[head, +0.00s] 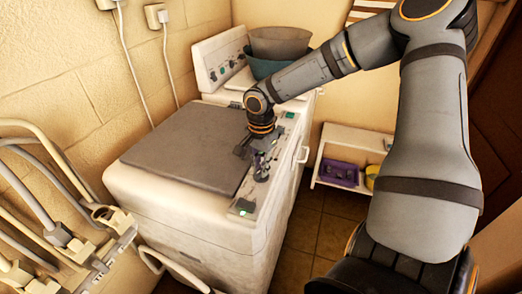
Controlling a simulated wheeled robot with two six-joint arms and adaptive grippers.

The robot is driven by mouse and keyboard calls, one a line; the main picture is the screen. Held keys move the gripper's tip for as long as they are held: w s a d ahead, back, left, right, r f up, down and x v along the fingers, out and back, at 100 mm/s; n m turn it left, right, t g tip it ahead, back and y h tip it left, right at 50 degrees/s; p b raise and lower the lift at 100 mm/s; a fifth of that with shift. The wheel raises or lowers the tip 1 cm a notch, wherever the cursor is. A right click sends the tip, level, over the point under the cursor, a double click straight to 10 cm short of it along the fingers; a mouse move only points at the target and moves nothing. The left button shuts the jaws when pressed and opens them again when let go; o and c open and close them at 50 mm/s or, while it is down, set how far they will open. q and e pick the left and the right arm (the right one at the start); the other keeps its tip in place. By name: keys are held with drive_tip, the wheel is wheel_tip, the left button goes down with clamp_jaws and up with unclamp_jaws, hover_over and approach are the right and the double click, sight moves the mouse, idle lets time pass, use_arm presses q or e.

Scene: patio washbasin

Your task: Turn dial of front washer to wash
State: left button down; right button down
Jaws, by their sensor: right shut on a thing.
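The front washer (160,215) is a white machine with a flat grey lid (185,145), standing against the wall in the middle of the head view. Its control strip (245,205) runs along the right edge of the top. My right gripper (262,170) reaches down onto this strip from the upper right. It is shut on a dial there, which the fingers mostly hide. The dial's marking and setting cannot be read. My left gripper is not in view.
A second white washer (215,60) stands behind, with bowls (280,45) on top. Grey hoses and taps (75,245) fill the lower left. A low white shelf (352,140) holds a purple crate (338,173). Tiled floor (318,228) is clear on the right.

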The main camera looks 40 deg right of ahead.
drive_tip(key=shift+n, duration=0.5)
idle(0.3)
drive_tip(key=c, duration=1.3)
unclamp_jaws()
drive_tip(key=shift+c, duration=0.2)
wheel_tip(320, 180, up, 12)
